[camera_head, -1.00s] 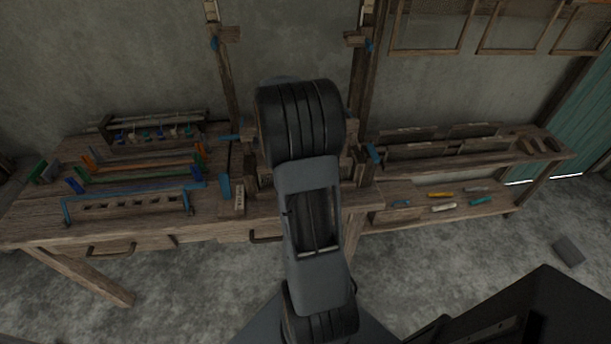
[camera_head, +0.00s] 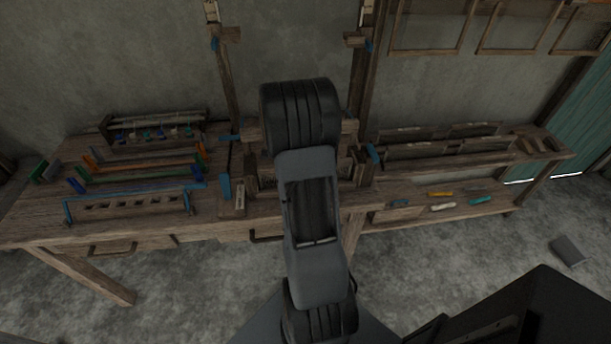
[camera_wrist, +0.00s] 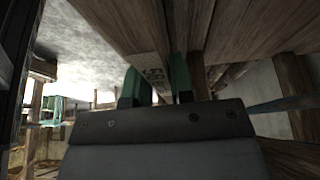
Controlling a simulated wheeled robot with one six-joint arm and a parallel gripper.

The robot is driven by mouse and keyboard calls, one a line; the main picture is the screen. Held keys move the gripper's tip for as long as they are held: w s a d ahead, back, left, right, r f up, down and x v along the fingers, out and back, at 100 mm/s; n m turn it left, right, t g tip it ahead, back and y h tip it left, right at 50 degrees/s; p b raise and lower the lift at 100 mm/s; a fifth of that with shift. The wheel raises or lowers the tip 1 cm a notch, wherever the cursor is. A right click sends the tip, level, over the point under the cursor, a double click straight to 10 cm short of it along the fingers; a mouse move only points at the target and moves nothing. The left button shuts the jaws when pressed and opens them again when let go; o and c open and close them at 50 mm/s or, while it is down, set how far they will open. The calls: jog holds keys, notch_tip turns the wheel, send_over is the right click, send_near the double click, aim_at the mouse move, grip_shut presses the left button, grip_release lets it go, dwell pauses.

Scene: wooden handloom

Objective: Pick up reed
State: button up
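In the wrist view my gripper (camera_wrist: 157,88) has its green fingertips apart, one on each side of a narrow wooden piece (camera_wrist: 155,66) with dark printed marks. A dark gap shows beside the right finger. I cannot tell whether this piece is part of the reed. In the head view my arm hides the gripper and the middle of the handloom. A dark, comb-like panel (camera_head: 267,172) in a wooden frame shows left of my arm; it may be the reed. Its middle is hidden.
The workbench (camera_head: 35,220) at left holds a blue-framed rack (camera_head: 125,205) and coloured bars. Loom posts (camera_head: 226,85) rise behind my arm. A shelf (camera_head: 540,160) at right holds dark framed panels (camera_head: 410,135), with small coloured tools below. Wooden beams crowd the gripper closely in the wrist view.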

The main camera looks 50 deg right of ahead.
grip_shut()
jog(key=shift+r, duration=0.1)
